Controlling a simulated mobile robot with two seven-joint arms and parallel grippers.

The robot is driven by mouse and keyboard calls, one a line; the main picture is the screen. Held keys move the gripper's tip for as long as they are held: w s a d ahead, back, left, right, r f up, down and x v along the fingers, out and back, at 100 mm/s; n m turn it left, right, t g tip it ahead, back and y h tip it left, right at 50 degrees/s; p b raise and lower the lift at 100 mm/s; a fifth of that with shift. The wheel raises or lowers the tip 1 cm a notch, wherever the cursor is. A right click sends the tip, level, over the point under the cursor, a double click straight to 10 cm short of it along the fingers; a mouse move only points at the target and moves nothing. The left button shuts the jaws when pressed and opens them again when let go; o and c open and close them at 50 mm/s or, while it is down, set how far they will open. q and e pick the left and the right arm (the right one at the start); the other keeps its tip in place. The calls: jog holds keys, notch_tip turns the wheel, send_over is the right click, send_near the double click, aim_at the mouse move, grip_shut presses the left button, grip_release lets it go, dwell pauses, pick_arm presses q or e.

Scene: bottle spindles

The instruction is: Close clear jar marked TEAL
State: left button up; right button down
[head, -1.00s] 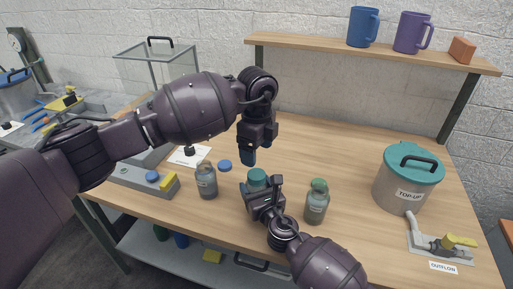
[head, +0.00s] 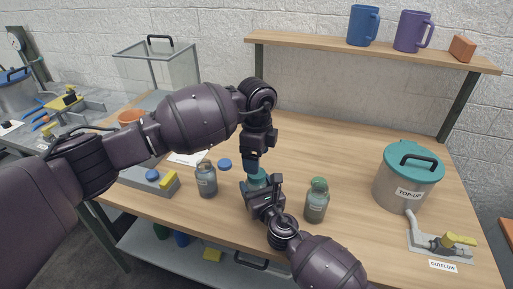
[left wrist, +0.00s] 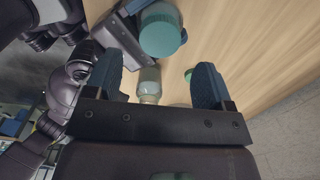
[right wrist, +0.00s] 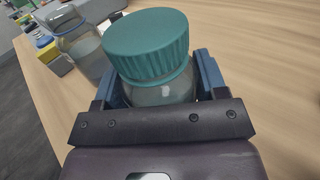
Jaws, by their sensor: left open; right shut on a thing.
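A clear jar with a ribbed teal cap (right wrist: 147,45) is between the fingers of my right gripper (right wrist: 160,88), which is shut on the jar's body (right wrist: 162,92). The teal cap sits on the jar's mouth; I cannot tell how tight it is. In the head view the cap (head: 257,177) is partly hidden by my grippers. My left gripper (head: 251,167) points down at the cap from above and is open. In the left wrist view the teal cap (left wrist: 160,30) lies beyond the open fingertips (left wrist: 158,82). No TEAL marking is readable.
The TOP-UP pot (head: 400,192) and the OUTFLOW fixture (head: 440,245) are farther right. The table behind is clear.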

pick_arm(q)
jog(key=shift+f, duration=2.6)
jog(key=shift+c, duration=0.4)
